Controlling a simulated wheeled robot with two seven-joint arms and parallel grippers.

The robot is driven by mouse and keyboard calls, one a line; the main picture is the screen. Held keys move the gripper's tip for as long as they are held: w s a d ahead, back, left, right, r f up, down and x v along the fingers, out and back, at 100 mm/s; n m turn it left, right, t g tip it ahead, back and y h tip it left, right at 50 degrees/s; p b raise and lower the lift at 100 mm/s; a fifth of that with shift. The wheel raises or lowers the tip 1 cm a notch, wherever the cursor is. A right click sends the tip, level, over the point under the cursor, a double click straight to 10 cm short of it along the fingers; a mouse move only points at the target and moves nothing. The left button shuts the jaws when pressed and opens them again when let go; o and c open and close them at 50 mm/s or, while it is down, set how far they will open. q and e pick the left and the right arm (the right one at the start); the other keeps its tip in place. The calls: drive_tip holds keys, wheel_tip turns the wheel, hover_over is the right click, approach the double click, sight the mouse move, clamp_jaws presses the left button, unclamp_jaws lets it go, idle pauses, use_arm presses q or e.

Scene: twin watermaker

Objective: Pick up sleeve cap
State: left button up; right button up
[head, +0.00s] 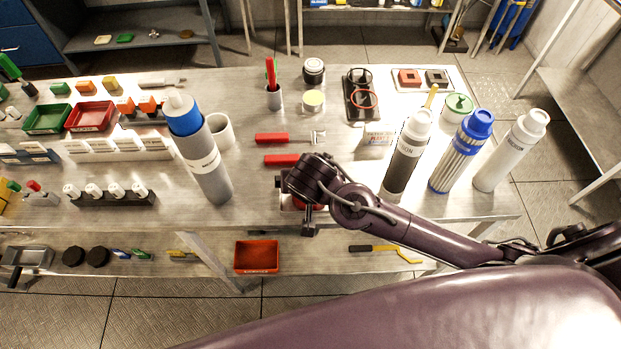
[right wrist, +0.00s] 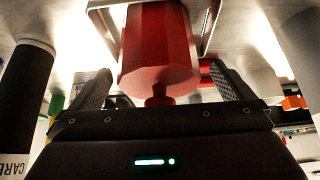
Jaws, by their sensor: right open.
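No label in view marks a sleeve cap. In the right wrist view a red faceted piece (right wrist: 158,55) with a small knob at its near end lies between the fingers of my right gripper (right wrist: 160,80). The fingers stand apart, with visible gaps on both sides. In the head view my right gripper (head: 302,203) is low over the table's front edge, and my wrist hides most of the red below it. Capped cylinders stand apart from it: a grey one with a blue cap (head: 183,114) to the left, and a striped one with a blue cap (head: 479,122) to the right. My left gripper is out of view.
A dark cylinder (head: 404,160) and a white cylinder (head: 508,158) also stand at the right. Red-handled tools (head: 272,138) lie behind my wrist. Red and green trays (head: 90,117) are at the left. A red bin (head: 257,257) sits on the lower shelf.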

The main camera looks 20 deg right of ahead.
drive_tip(key=x, duration=0.2)
drive_tip(key=shift+w+d+f+p, duration=0.2)
drive_tip(key=shift+w+d+p, duration=0.05)
drive_tip(key=shift+w+p, duration=0.1)
drive_tip(key=shift+w+f, duration=0.2)
drive_tip(key=shift+f, duration=0.25)
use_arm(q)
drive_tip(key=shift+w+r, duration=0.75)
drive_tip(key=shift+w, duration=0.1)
use_arm(e)
drive_tip(key=c, duration=1)
drive_tip(key=shift+o, duration=0.2)
drive_tip(key=shift+r, duration=0.1)
